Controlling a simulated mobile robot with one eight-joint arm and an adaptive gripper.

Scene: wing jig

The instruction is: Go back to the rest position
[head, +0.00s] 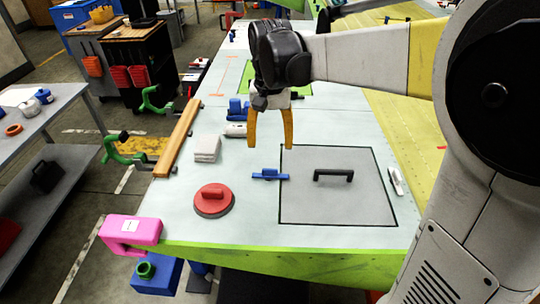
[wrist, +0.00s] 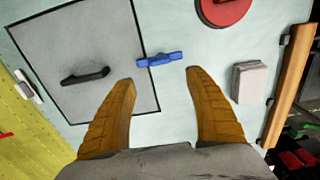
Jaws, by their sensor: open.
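My gripper (head: 270,143) has two orange-brown fingers. It hangs open and empty above the pale wing surface (head: 335,238), fingers pointing down. In the wrist view its fingers (wrist: 163,85) are spread with nothing between them. A blue clamp-like piece (head: 269,175) lies on the left edge of a grey square panel (head: 320,208); it also shows beyond the fingertips in the wrist view (wrist: 159,59). The panel carries a black handle (head: 333,175). My gripper does not appear to touch any of these.
A red disc (head: 213,199), a white stack (head: 207,148), a wooden bar (head: 178,138) and a pink clamp (head: 131,232) are at the wing's left side. A white-handled tool (head: 396,181) lies right of the panel. Green clamps (head: 125,150) stick out from the left edge.

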